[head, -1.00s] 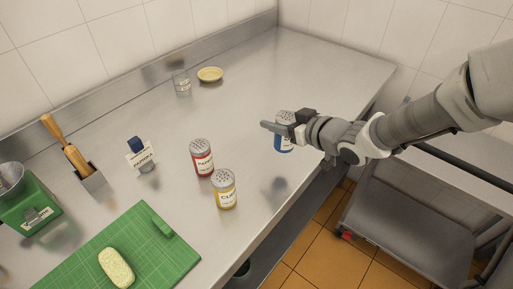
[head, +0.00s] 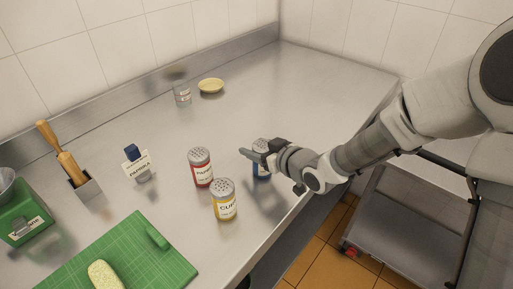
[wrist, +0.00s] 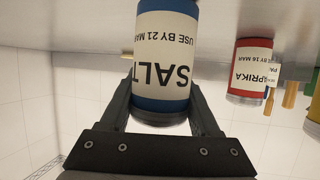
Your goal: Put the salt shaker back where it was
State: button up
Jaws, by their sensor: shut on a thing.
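The salt shaker (head: 262,172) is blue with a white label and a grey perforated top. My gripper (head: 257,156) is shut around its upper part and holds it upright, right of the red shaker. The wrist view shows it upside down between both fingers, with SALT on its label (wrist: 165,60). A dark reflection shows below it on the counter; whether its base touches is hard to tell. The red paprika shaker (head: 201,170) stands to its left, also in the wrist view (wrist: 250,75). The yellow shaker (head: 224,203) stands in front.
A paprika card holder (head: 138,163) and a tool block (head: 87,188) stand left. A green cutting board (head: 125,250) lies front left. A pale dish (head: 211,86) and a clear jar (head: 182,93) are at the back. The steel counter (head: 310,95) is clear behind the salt shaker.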

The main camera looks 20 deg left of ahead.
jog(key=shift+f, duration=0.3)
jog(key=o, duration=1.5)
jog(key=shift+r, duration=0.1)
jog(key=shift+c, duration=0.2)
jog(key=shift+r, duration=0.1)
jog(key=shift+d+r, duration=0.1)
jog(key=shift+r, duration=0.15)
jog(key=p+v, duration=0.2)
jog(key=v, duration=0.9)
jog(key=shift+s+d+p, duration=0.25)
jog(key=shift+d+p, duration=0.05)
jog(key=shift+p, duration=0.05)
